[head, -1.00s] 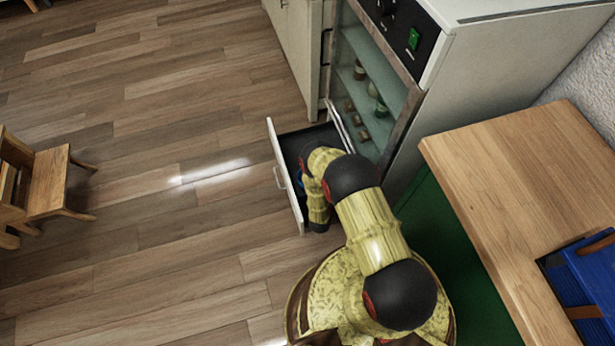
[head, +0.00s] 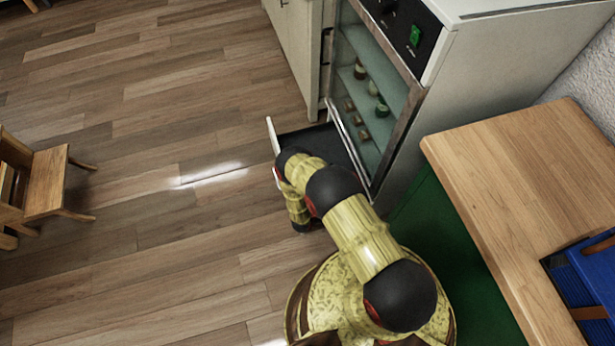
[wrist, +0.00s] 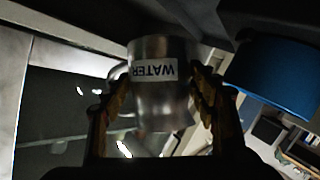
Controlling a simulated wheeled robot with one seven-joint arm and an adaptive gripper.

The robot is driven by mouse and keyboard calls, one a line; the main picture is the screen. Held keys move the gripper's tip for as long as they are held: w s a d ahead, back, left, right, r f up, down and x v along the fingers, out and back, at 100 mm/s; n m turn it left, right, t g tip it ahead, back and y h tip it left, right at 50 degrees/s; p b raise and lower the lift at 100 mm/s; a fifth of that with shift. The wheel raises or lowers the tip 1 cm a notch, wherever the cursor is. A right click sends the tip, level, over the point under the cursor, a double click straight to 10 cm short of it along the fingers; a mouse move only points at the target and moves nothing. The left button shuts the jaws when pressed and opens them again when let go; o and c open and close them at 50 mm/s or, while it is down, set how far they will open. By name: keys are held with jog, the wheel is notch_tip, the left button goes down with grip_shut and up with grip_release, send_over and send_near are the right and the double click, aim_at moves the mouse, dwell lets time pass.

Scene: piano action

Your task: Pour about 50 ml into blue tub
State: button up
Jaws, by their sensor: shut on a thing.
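In the wrist view my gripper (wrist: 160,105) is shut on a metal jug (wrist: 168,108) with a white WATER label that reads upside down in the picture. The fingers press on both sides of the jug. A blue tub (wrist: 278,75) is to the right of the jug, beside the right finger and apart from the jug. The inside of the tub and any water in the jug are not visible. In the head view my arm hides the gripper, the jug and the tub.
An open drawer (head: 311,137) juts out below a white cabinet (head: 480,80) with glass-fronted shelves, partly behind my arm. A wooden table (head: 520,180) with a blue box (head: 588,275) is at the right. A wooden chair (head: 45,185) stands left. The floor between is clear.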

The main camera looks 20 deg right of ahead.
jog(key=shift+w+a+r+n+h, duration=0.3)
jog(key=shift+a+r+n+h, duration=0.2)
jog(key=shift+a+r+n, duration=0.3)
jog(key=shift+r+n+h, duration=0.4)
jog(key=shift+r+n, duration=0.2)
jog(key=shift+r, duration=0.15)
jog(key=shift+f+n+t+b, duration=0.25)
jog(key=shift+n+t+b, duration=0.05)
jog(key=shift+n, duration=0.1)
jog(key=shift+n+h, duration=0.3)
jog(key=shift+h, duration=0.1)
jog(key=shift+r, duration=0.15)
jog(key=shift+w+a+r+n+t+h, duration=0.1)
jog(key=shift+r+n+t+h, duration=0.15)
jog(key=shift+r+n, duration=0.35)
jog(key=shift+r+n+t+h, duration=0.15)
jog(key=shift+r+n+h, duration=0.15)
jog(key=shift+n, duration=0.6)
jog(key=shift+w+a+r+n, duration=0.2)
jog(key=shift+a+n, duration=0.2)
dwell(0.5)
